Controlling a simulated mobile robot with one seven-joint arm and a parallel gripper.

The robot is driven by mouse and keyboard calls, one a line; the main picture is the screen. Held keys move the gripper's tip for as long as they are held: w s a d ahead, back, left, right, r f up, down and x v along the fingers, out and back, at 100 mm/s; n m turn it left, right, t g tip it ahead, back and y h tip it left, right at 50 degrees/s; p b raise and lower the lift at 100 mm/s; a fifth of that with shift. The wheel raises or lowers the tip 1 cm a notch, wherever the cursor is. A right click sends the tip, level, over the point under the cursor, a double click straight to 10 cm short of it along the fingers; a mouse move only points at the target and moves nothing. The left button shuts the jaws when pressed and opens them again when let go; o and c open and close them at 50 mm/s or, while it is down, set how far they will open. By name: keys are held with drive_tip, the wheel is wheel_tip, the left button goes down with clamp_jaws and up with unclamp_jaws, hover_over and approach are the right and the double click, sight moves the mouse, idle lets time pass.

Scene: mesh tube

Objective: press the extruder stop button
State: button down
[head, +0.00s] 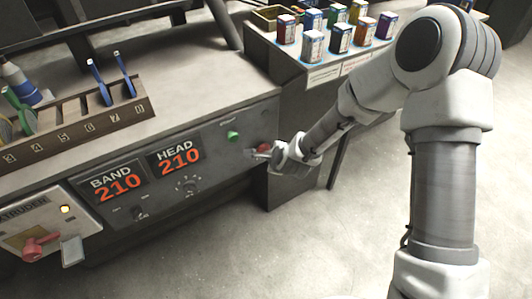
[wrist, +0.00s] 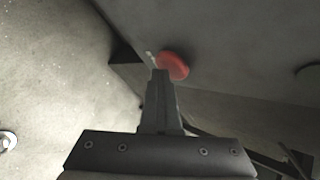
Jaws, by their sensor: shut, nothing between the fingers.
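The red stop button (head: 265,148) sits at the right end of the grey control panel, right of a green button (head: 233,137). My gripper (head: 256,154) is at the panel, with its fingertips just beside the red button. In the wrist view the red button (wrist: 172,66) is a round cap just beyond my shut fingertips (wrist: 160,74), slightly right of them. The fingers are together and empty. The tips overlap the button's lower left edge in the picture; I cannot tell whether they touch it.
The panel has BAND (head: 117,182) and HEAD (head: 178,157) displays reading 210, with knobs below. An extruder box with a red handle (head: 40,245) is at lower left. A wooden rack (head: 80,125) stands on the bench. Several small cans (head: 313,45) stand on the table behind.

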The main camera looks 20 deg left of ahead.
drive_tip(key=shift+s+d, duration=0.8)
drive_tip(key=shift+d, duration=0.05)
drive_tip(key=shift+d+b, duration=0.1)
drive_tip(key=shift+b, duration=0.2)
drive_tip(key=s+d, duration=0.1)
drive_tip(key=d, duration=0.1)
drive_tip(key=s+d, duration=0.1)
drive_tip(key=s, duration=0.1)
drive_tip(key=shift+s+d+b, duration=0.15)
drive_tip(key=shift+d+b, duration=0.2)
idle(0.5)
